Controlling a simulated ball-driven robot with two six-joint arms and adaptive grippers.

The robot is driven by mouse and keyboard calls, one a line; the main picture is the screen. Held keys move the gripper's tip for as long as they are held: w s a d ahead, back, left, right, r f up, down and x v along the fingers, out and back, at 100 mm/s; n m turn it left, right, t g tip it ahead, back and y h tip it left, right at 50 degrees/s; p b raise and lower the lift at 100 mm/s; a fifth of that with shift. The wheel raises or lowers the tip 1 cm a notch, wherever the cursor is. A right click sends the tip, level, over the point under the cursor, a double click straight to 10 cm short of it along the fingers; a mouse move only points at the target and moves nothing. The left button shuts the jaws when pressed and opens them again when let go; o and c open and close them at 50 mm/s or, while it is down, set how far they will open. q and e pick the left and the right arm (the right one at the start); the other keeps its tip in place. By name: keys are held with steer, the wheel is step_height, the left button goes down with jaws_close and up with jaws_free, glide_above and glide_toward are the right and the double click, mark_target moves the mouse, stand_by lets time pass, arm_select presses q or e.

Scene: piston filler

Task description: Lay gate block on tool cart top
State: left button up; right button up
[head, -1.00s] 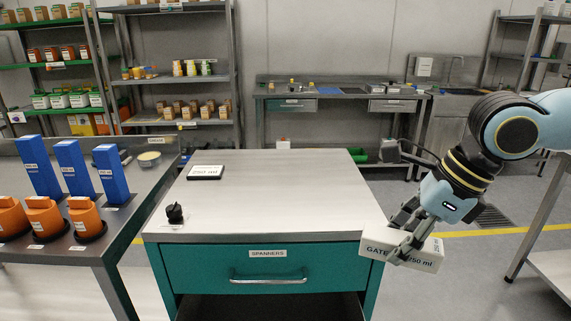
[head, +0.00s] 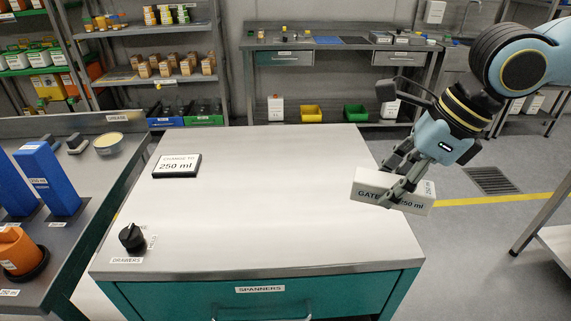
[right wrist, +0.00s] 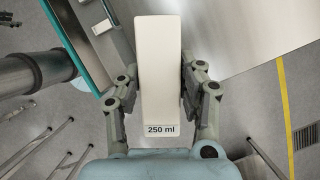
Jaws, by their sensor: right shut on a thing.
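The gate block (head: 370,190) is a white box lettered "GATE" and "250 ml". My right gripper (head: 398,186) is shut on it and holds it at the right edge of the tool cart top (head: 250,215). In the right wrist view the block (right wrist: 160,75) lies between the two fingers of my right gripper (right wrist: 160,90), its "250 ml" label towards the palm. The cart top is bare metal over a teal drawer body. Whether the block touches the top I cannot tell; it seems raised. My left gripper is not in view.
A "CHANGE TO 250 ml" sign (head: 177,165) lies at the cart top's back left. A black knob (head: 132,238) stands at its front left corner. The middle and right of the top are clear. A bench (head: 75,230) with blue and orange parts stands left.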

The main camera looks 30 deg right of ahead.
steer(key=w+f+b, duration=0.4)
steer(key=w+b, duration=0.2)
steer(key=b, duration=0.1)
glide_above(332, 201)
steer(key=s, duration=0.1)
steer(key=f, duration=0.2)
steer(key=shift+s+d+f, duration=0.2)
steer(key=shift+d+f, duration=0.15)
steer(key=shift+d, duration=0.05)
steer(key=shift+w+f, duration=0.15)
step_height(332, 201, down, 4)
steer(key=shift+r, duration=0.1)
steer(key=shift+f, duration=0.25)
steer(key=o, duration=1.2)
